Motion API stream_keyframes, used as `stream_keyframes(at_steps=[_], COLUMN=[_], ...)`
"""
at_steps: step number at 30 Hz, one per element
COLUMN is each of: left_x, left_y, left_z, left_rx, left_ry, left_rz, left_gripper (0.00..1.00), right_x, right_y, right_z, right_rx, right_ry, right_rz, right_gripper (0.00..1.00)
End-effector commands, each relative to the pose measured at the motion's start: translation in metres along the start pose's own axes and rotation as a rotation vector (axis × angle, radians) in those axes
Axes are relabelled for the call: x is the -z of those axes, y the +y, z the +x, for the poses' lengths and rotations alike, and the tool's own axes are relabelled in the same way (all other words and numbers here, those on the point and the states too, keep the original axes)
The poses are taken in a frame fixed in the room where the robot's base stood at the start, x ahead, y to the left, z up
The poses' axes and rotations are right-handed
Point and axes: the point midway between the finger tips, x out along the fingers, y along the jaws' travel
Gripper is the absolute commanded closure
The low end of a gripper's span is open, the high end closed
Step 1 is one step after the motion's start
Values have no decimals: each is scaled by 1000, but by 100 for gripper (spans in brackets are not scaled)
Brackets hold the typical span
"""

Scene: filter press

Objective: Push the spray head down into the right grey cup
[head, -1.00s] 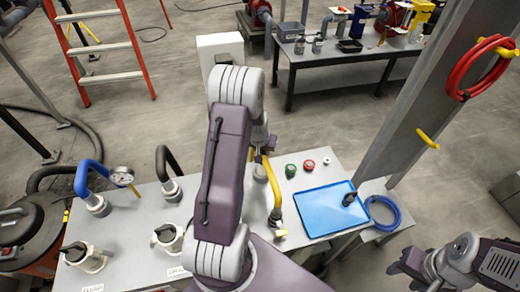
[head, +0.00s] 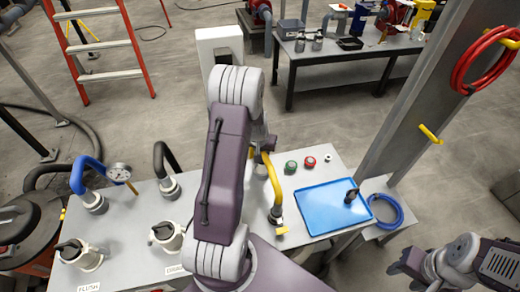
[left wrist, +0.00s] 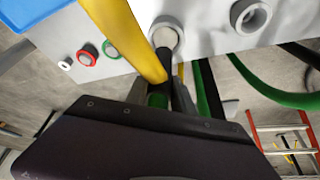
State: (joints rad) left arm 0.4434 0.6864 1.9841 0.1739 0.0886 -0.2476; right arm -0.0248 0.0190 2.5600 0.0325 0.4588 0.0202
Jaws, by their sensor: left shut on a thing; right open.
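My left gripper (left wrist: 163,88) is shut on a dark, slender thing with a bit of green, which I take to be the spray head (left wrist: 172,68). In the left wrist view its black end reaches a round grey cup (left wrist: 166,28); how deep it sits there I cannot tell. A second grey cup (left wrist: 253,16) is to the right in that view and looks empty. In the head view my left arm hides most of the left gripper (head: 264,146) and what it holds. My right gripper (head: 404,268) is open and empty at the lower right, away from the bench.
A yellow hose (left wrist: 125,40) passes close beside my left gripper. A green hose (left wrist: 272,92) runs on the other side. A blue tray (head: 320,217) with a black item, a blue coil (head: 399,215) and a metal post (head: 423,95) are at the right.

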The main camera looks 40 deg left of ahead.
Motion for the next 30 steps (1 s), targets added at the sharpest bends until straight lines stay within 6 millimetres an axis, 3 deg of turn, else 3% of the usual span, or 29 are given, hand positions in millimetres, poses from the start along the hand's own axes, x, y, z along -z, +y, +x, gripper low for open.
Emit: stream_keyframes(at_steps=[13,14,16,26,30], left_x=[-2,-2,-2,-2,-1], left_y=[0,0,0,0,-1], left_z=[5,5,5,4,-12], left_rx=[0,0,0,0,0], left_ry=[1,1,1,0,2], left_rz=[0,0,0,0,1], left_gripper=[100,62,45,45,45], right_x=[-1,-1,-1,-1,0], right_y=[0,0,0,0,0], right_z=[6,6,6,6,5], right_rx=[0,0,0,0,0], right_ry=[0,0,0,0,0], right_rz=[0,0,0,0,0], right_gripper=[55,55,55,55,55])
